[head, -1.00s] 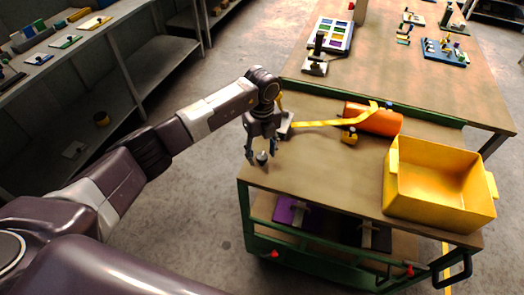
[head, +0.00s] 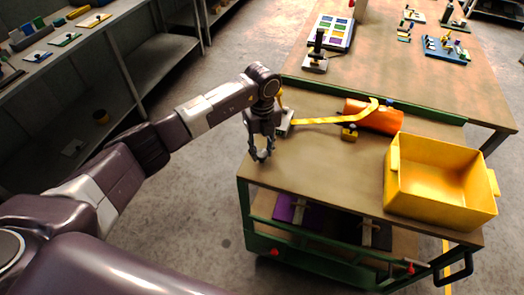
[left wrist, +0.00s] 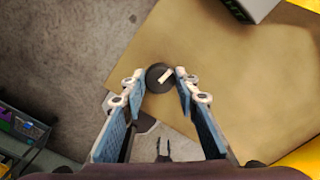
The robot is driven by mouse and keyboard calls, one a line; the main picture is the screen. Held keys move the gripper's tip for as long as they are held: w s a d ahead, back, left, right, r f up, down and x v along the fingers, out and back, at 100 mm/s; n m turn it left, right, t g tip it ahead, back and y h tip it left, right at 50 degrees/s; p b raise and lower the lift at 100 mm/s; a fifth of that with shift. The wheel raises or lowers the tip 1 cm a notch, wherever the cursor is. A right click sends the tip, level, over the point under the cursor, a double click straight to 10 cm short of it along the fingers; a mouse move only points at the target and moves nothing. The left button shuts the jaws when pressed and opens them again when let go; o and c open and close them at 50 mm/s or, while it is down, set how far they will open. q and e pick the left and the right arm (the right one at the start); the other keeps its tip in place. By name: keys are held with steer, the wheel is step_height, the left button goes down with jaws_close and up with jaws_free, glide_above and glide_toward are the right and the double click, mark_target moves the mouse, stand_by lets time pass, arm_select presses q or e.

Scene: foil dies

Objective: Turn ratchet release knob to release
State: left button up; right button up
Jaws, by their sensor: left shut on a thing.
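The dark round knob with a white bar on its top (left wrist: 160,77) sits near the corner of the cart's tan top. In the left wrist view it lies between my left gripper's fingertips (left wrist: 165,82). In the head view my left gripper (head: 262,156) points down at the near left of the cart, its fingers closed in on the knob, which they mostly hide. A grey ratchet body (head: 285,124) stands just behind the gripper, partly covered by it. A yellow strap (head: 325,121) runs from it to an orange cylinder (head: 372,116). My right gripper is not in view.
A yellow bin (head: 440,182) stands at the cart's right. A wooden table (head: 430,85) with trays and parts adjoins the cart's far side. The cart top between gripper and bin is clear.

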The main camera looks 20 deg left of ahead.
arm_select(q)
steer(key=m+b, duration=0.4)
steer(key=m, duration=0.1)
steer(key=shift+w+f, duration=0.1)
steer(key=shift+f, duration=0.1)
steer(key=m+b, duration=0.6)
steer(key=m, duration=0.2)
steer(key=shift+b, duration=0.4)
steer(key=shift+r+m+b, duration=0.15)
steer(key=shift+m+b, duration=0.45)
steer(key=shift+m, duration=0.45)
steer(key=shift+r+m+b, duration=0.1)
steer(key=shift+m+b, duration=0.45)
steer(key=shift+m, duration=0.5)
steer(key=o, duration=1.1)
steer(key=shift+o, duration=0.2)
